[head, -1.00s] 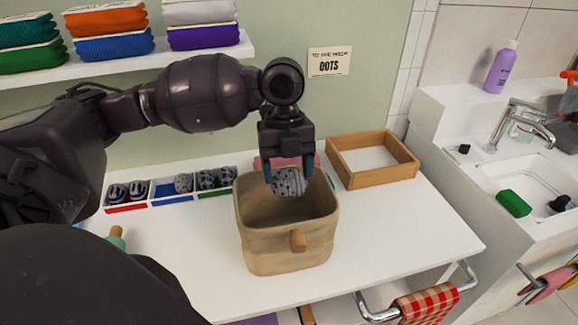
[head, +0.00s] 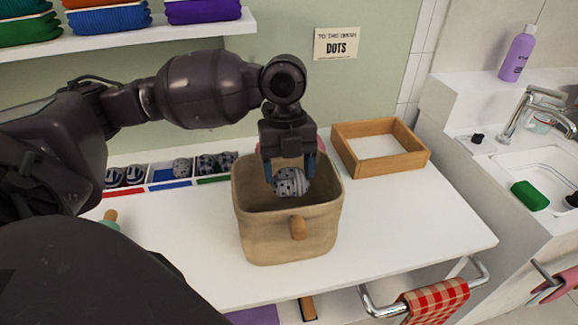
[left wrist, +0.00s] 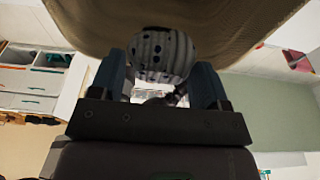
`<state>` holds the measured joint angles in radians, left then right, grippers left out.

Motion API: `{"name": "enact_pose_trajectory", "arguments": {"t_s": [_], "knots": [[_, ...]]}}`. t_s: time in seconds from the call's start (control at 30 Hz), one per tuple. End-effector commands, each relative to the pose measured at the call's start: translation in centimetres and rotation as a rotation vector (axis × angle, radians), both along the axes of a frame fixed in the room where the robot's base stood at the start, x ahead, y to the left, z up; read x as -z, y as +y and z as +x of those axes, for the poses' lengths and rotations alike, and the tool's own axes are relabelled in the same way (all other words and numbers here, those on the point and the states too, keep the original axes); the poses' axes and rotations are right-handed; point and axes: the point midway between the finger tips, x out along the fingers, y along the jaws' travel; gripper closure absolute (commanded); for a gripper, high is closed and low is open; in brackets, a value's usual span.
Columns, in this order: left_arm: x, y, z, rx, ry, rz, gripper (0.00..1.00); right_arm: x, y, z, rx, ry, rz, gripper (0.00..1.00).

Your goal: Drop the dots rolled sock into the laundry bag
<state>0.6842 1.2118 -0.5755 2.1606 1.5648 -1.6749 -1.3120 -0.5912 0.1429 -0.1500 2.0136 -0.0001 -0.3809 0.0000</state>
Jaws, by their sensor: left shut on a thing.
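The dots rolled sock (head: 290,182) is light grey with dark spots. My left gripper (head: 289,172) is shut on it and points down. The sock hangs inside the mouth of the laundry bag (head: 290,238), a tan open-topped bin with a wooden knob on its front. In the left wrist view the sock (left wrist: 160,50) sits between the two fingers, with the bag wall (left wrist: 230,22) around it. The floor of the bag is hidden. My right gripper is not in view.
A sectioned tray (head: 163,177) with several rolled socks stands left of the bag. A wooden tray (head: 422,162) is behind right. A sign (head: 336,43) reading "DOTS" hangs on the wall. The white counter (head: 400,225) is clear at front right.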

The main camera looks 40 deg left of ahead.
Motion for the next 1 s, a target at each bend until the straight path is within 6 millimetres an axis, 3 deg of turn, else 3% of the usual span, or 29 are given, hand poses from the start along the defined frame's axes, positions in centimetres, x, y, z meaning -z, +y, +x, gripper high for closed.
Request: {"name": "enact_pose_trajectory", "arguments": {"t_s": [1.0], "knots": [[1.1,0.0,0.0,0.000,0.000,0.000,0.44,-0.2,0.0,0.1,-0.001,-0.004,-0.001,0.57]]}}
